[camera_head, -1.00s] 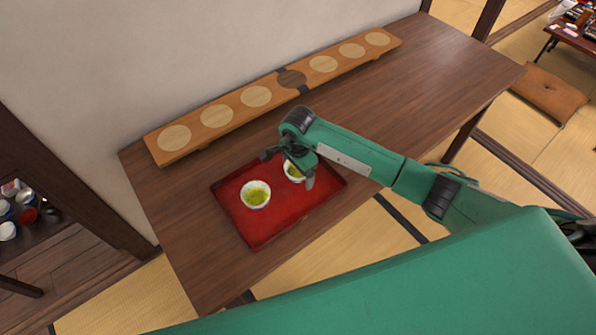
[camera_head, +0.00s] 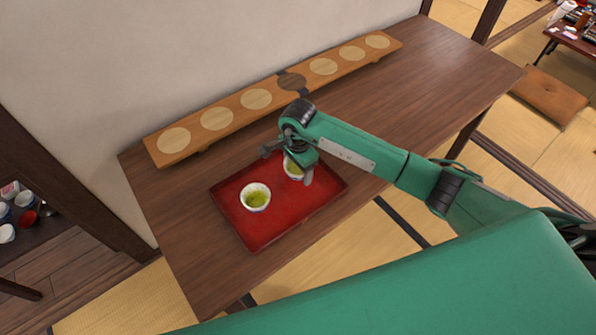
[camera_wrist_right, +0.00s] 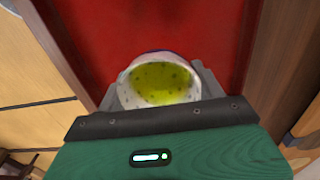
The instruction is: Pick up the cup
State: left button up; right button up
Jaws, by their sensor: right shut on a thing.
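A white cup with yellow-green tea (camera_head: 294,170) is at my right gripper (camera_head: 287,165), over the upper right part of the red tray (camera_head: 285,222). The gripper is shut on this cup and hides part of it. In the right wrist view the cup (camera_wrist_right: 160,82) sits between the grey fingers, its speckled inside facing the camera. I cannot tell whether it touches the tray. A second white cup with green tea (camera_head: 256,197) stands on the tray to the left, apart from the gripper. My left gripper is not in view.
The tray lies on a dark wooden table (camera_head: 420,90). A long wooden board with round inlays (camera_head: 257,99) lies along the wall. The right of the table is clear. A cushion (camera_head: 549,95) lies on the floor at right, and a shelf with cups (camera_head: 27,218) is at far left.

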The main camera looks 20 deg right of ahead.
aim_at(298, 172)
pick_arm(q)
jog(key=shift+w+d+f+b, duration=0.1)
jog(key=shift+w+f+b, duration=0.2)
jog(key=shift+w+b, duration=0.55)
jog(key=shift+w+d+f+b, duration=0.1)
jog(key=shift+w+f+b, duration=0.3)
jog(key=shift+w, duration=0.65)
pick_arm(e)
notch_tip(298, 172, up, 17)
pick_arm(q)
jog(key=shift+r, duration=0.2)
pick_arm(e)
jog(key=shift+r, duration=0.15)
